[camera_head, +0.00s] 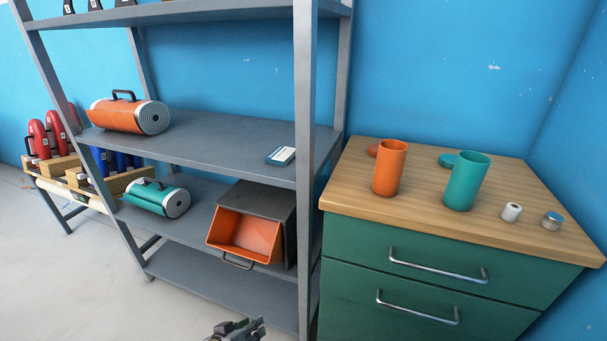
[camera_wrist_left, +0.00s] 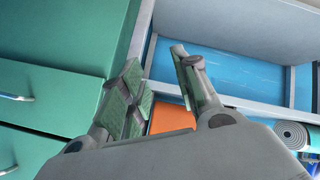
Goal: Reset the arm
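My left gripper (camera_head: 237,328) shows at the bottom edge of the head view, low in front of the grey shelf, with only its finger end in frame. In the left wrist view its two fingers (camera_wrist_left: 157,70) stand apart with nothing between the tips, so it is open and empty. The green drawer cabinet and the grey shelf lie beyond it. My right gripper is in neither view.
The grey shelf (camera_head: 210,150) holds an orange rolled board (camera_head: 112,116), a teal rolled board (camera_head: 150,197) and an open orange bin (camera_head: 243,236). The green cabinet (camera_head: 425,270) carries an orange cylinder (camera_head: 390,168) and a teal cylinder (camera_head: 466,181).

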